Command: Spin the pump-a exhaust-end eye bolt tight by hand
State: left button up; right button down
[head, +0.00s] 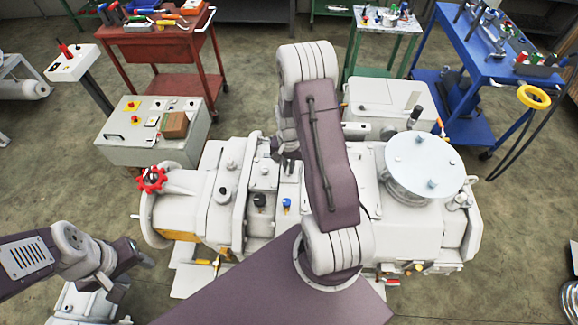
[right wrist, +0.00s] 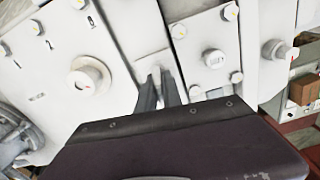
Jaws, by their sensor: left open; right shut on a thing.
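The large off-white pump (head: 210,185) fills the middle of the head view. My right gripper (head: 287,160) reaches down onto its top from the far side, partly hidden by my own arm. In the right wrist view its two dark fingers (right wrist: 161,92) are close together on a small pale upright piece (right wrist: 155,73) at the pump's casing. This appears to be the eye bolt; its ring and thread cannot be made out, nor whether it is seated. My left gripper (head: 133,262) is open and empty, left of the pump and apart from it.
A red valve handwheel (head: 151,179) sticks out at the pump's left end. A round pale flange plate (head: 424,163) sits on its right. A grey control box (head: 152,130), a red cart (head: 165,48) and a blue cart (head: 478,62) stand behind.

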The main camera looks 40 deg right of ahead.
jog(key=m, duration=0.4)
jog(key=shift+w+m, duration=0.1)
jog(key=shift+m, duration=0.2)
jog(key=m, duration=0.3)
jog(key=shift+m, duration=0.3)
jog(key=m, duration=0.4)
jog(key=shift+d+r, duration=0.1)
jog(key=shift+w+m, duration=0.1)
jog(key=shift+m, duration=1.9)
jog(key=c, duration=1.5)
grip_release()
